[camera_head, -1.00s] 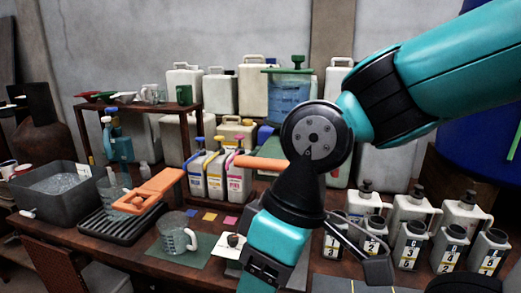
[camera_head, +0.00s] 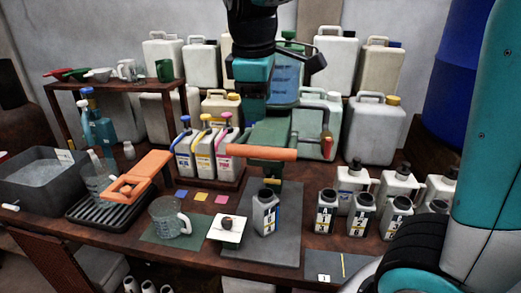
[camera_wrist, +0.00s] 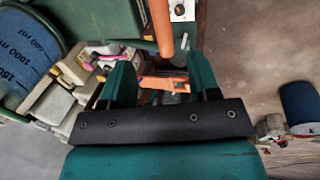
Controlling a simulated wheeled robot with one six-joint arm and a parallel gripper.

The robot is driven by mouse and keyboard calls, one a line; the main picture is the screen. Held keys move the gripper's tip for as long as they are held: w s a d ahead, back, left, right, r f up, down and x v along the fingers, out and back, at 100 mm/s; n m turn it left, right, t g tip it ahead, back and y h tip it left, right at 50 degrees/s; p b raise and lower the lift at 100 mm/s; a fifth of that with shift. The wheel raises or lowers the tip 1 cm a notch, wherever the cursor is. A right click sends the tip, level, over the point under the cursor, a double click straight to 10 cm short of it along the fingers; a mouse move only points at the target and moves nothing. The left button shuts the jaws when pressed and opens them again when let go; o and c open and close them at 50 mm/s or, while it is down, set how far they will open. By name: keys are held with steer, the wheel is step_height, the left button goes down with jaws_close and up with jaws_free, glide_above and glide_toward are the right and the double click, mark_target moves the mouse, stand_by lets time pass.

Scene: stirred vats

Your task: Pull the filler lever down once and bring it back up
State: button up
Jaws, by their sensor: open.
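The filler is a green stand (camera_head: 270,132) at the middle back of the table. Its lever shows as a level orange bar (camera_head: 262,152) in the head view. My gripper (camera_head: 252,112) hangs just above and behind this bar, pointing down, and its fingertips are hard to make out there. In the wrist view my gripper (camera_wrist: 161,72) has its two teal fingers wide apart with nothing held. The orange bar (camera_wrist: 160,28) shows near the top edge there, past the fingertips. I cannot tell if a finger touches it.
A small numbered bottle (camera_head: 265,214) stands on a grey mat (camera_head: 285,250) below the lever. Several jugs stand behind the filler. Numbered bottles (camera_head: 360,217) stand at right. A measuring jug (camera_head: 168,218) and an orange-handled device (camera_head: 140,178) are at left.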

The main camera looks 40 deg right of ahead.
mark_target(260, 148)
steer(key=x, duration=1.2)
steer(key=shift+f+b, duration=0.2)
steer(key=shift+b, duration=0.1)
steer(key=shift+c, duration=0.2)
jaws_close()
steer(key=shift+r, duration=0.1)
